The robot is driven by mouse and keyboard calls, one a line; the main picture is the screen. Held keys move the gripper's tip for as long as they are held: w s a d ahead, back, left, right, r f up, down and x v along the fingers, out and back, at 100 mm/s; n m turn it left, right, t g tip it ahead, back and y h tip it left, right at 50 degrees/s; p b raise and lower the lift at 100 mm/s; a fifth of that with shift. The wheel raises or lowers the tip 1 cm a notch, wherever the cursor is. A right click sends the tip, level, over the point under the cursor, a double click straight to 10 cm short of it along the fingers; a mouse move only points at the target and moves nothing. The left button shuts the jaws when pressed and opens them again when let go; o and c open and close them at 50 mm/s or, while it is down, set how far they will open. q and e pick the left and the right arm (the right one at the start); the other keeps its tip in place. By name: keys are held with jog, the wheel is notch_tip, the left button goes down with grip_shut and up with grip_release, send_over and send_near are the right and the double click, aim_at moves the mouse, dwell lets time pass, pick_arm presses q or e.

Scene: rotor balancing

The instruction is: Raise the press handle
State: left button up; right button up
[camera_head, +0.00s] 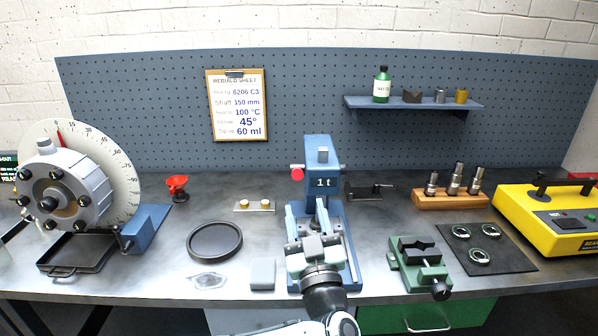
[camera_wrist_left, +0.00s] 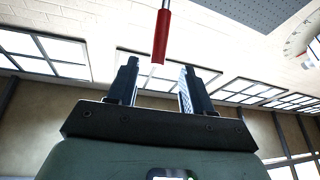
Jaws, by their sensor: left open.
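The blue press (camera_head: 318,160) marked "1t" stands at the middle of the bench. Its handle (camera_head: 297,174) shows as a red end at the left of the press head. In the left wrist view the handle (camera_wrist_left: 161,36) is a red grip on a thin metal rod, hanging in from the top edge. My left gripper (camera_head: 313,243) is in front of the press, below the handle, and hides part of the press base. In the wrist view its fingers (camera_wrist_left: 157,82) are apart and empty, with the red grip beyond their tips. My right gripper is not in view.
A green vise (camera_head: 420,262) stands right of the press. A grey block (camera_head: 263,274) and a dark round dish (camera_head: 214,240) lie left of it. A wooden stand (camera_head: 450,198) and a yellow unit (camera_head: 548,220) are farther right. The rotor (camera_head: 65,190) is at far left.

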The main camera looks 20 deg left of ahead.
aim_at(297, 173)
pick_arm(q)
jog(key=p+x, duration=0.1)
jog(key=x, duration=0.9)
jog(key=shift+w+a+p, duration=0.15)
jog(key=shift+w+p, duration=0.15)
jog(key=shift+p, duration=0.1)
grip_shut()
